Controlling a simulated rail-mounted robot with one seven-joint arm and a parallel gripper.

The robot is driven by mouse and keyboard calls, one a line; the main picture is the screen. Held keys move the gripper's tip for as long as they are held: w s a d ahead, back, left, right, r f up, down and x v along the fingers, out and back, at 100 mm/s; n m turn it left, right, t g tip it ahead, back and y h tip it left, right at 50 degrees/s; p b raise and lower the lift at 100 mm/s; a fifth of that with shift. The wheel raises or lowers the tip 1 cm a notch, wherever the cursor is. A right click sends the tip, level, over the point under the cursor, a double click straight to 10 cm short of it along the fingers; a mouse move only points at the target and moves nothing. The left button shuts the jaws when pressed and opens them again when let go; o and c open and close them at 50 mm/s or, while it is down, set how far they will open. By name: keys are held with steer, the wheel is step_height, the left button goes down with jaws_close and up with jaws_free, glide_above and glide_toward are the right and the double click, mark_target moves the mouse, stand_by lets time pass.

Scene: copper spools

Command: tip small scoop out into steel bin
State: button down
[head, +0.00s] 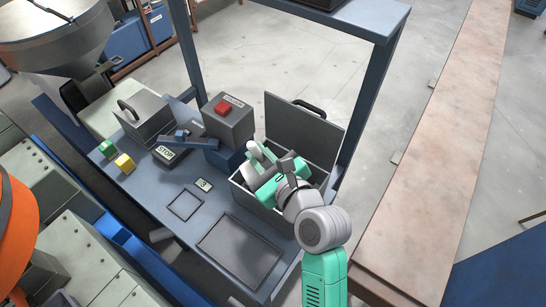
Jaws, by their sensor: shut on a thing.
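An open steel box (258,204) with its lid raised stands at the right end of the bench; it is the likeliest steel bin in view. My arm folds over it from the lower right, and its green and grey links cover most of its opening. My gripper (268,159) is at the far end of the arm, over or inside the box, and small in the view. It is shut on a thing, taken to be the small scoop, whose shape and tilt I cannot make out. The box's contents are hidden.
A bench post (362,95) rises behind the open box.

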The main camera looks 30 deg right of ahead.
mark_target(243, 173)
steer(key=shift+w+a+r+n+h+b, duration=0.1)
steer(key=shift+a+n+h+b, duration=0.1)
steer(key=shift+a+n, duration=0.2)
steer(key=shift+a+r+n+h+b, duration=0.15)
steer(key=shift+a+n, duration=0.1)
steer(key=shift+n, duration=0.15)
steer(key=shift+w+a+n+b, duration=0.1)
steer(key=shift+a+n+b, duration=0.3)
steer(key=shift+n+b, duration=0.2)
steer(key=n+b, duration=0.1)
steer(key=a+n+h+b, duration=0.1)
steer(key=n+g+b, duration=0.1)
steer(key=shift+w+a+f+n+h, duration=0.1)
steer(key=shift+a+f+n+h, duration=0.1)
steer(key=shift+a+n+h, duration=0.1)
steer(key=shift+a+f+n+b, duration=0.15)
steer(key=shift+n+b, duration=0.2)
steer(key=shift+n, duration=0.45)
steer(key=f+n+h+b, duration=0.1)
steer(key=n, duration=0.1)
steer(key=shift+f+n+h, duration=0.25)
steer(key=shift+f+n, duration=0.05)
steer(key=shift+f, duration=0.1)
steer(key=shift+f+n, duration=0.1)
steer(key=shift+n, duration=0.5)
step_height(243, 173, up, 5)
steer(key=p, duration=0.4)
